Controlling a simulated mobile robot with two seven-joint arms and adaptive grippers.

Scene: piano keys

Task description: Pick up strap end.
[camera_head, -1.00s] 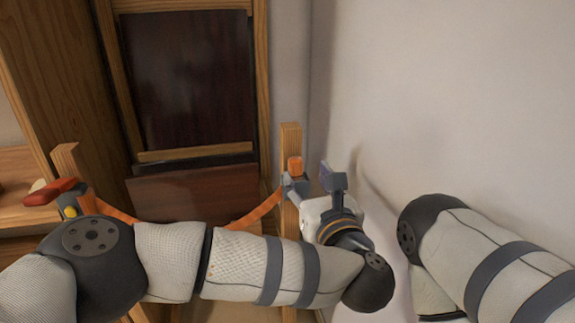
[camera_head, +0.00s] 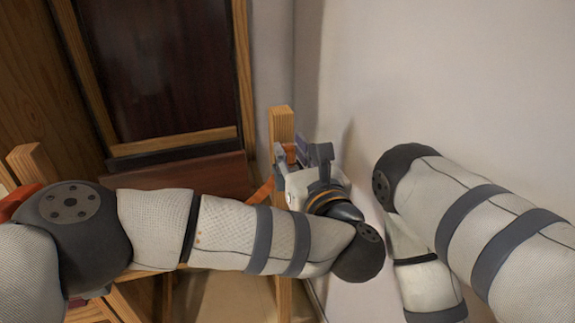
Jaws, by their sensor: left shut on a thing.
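An orange strap (camera_head: 263,190) shows as a short piece beside the right wooden post (camera_head: 282,128), running up to my left gripper. My left gripper (camera_head: 300,155) reaches across from the left and is at that post, its grey fingers shut on the strap end. The strap end itself is mostly hidden by the fingers, and the rest of the strap is hidden behind my left forearm. My right arm comes in from the right and bends down; its gripper is out of view.
A wooden frame with a dark panel (camera_head: 165,70) stands behind. A second wooden post (camera_head: 32,165) is at the left, with a red-orange piece (camera_head: 20,197) partly hidden by my left arm. A bare pale wall (camera_head: 440,70) fills the right.

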